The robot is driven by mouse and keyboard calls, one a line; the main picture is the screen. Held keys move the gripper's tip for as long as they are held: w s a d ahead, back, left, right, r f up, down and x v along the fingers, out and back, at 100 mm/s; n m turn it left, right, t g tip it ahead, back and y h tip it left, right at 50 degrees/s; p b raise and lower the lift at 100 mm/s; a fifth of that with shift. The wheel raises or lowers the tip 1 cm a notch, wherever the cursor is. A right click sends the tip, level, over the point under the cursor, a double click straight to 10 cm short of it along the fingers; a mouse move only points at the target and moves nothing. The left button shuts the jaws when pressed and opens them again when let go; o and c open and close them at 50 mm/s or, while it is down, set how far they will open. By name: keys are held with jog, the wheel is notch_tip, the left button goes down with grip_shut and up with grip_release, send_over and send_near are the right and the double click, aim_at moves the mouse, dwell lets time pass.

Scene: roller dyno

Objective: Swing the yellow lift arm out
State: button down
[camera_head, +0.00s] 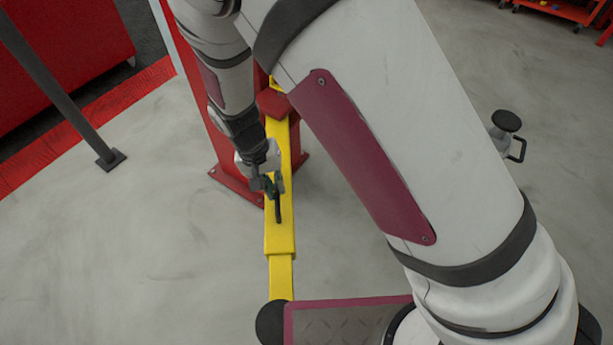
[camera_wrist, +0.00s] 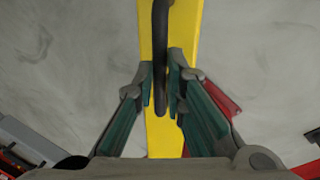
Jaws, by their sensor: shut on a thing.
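The yellow lift arm (camera_head: 280,232) runs from the red lift post (camera_head: 233,150) down the picture towards my base in the head view. It also fills the middle of the wrist view (camera_wrist: 185,35) as a long yellow bar. A black handle (camera_head: 278,207) stands on the lift arm; it shows in the wrist view (camera_wrist: 160,35) as a dark curved bar. My gripper (camera_head: 268,188) is at the handle. In the wrist view its two green-padded fingers (camera_wrist: 161,88) are shut on the handle, one on each side. The near end of the lift arm is hidden behind my base.
A grey post with a square foot (camera_head: 110,160) stands on the left, near red floor tiles (camera_head: 90,120) and a red cabinet (camera_head: 60,50). A black-topped stool-like item (camera_head: 507,122) stands on the right. Grey floor is clear on both sides of the lift arm.

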jog(key=shift+m, duration=0.9)
jog(key=shift+w+a, duration=0.15)
jog(key=shift+a, duration=2.75)
jog(key=shift+a, duration=0.1)
jog(key=c, duration=1.7)
grip_release()
jog(key=shift+w, duration=0.1)
jog(key=shift+o, duration=0.2)
notch_tip(320, 180, up, 12)
jog(key=a, duration=0.2)
jog(key=shift+w+a+f, duration=0.1)
